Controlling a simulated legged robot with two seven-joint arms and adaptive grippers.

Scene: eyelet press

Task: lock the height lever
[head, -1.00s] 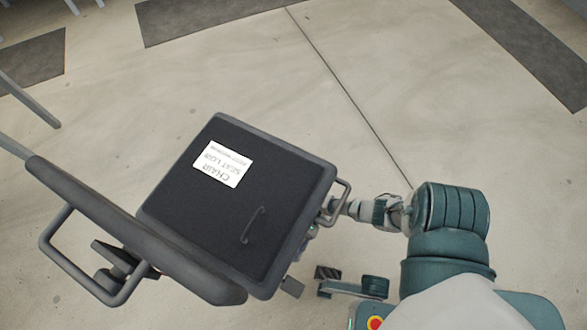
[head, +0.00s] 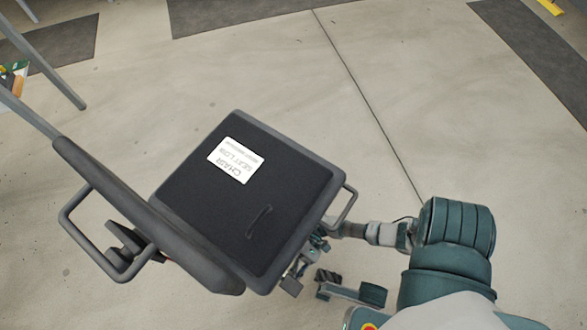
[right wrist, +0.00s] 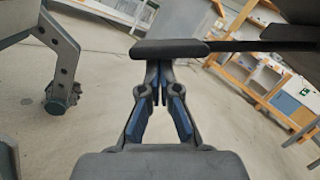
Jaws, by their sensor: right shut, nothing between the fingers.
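A chair with a black square seat (head: 215,205) stands left of centre in the head view, with a white label (head: 236,159) on the seat. In the right wrist view a dark flat paddle, which looks like the height lever (right wrist: 168,49), lies just beyond and above my fingertips. It looks touching or very near them. My right gripper (right wrist: 158,70) is shut with nothing between its fingers. In the head view my right gripper (head: 322,236) is at the seat's right edge, below the armrest loop, partly hidden by the seat. My left gripper is not in view.
A grey armrest loop (head: 346,207) sticks out at the seat's right side, close to my right arm. The chair's backrest (head: 150,220) and another loop (head: 78,243) are at lower left. The floor beyond the chair is open. A wheeled leg (right wrist: 58,95) shows in the right wrist view.

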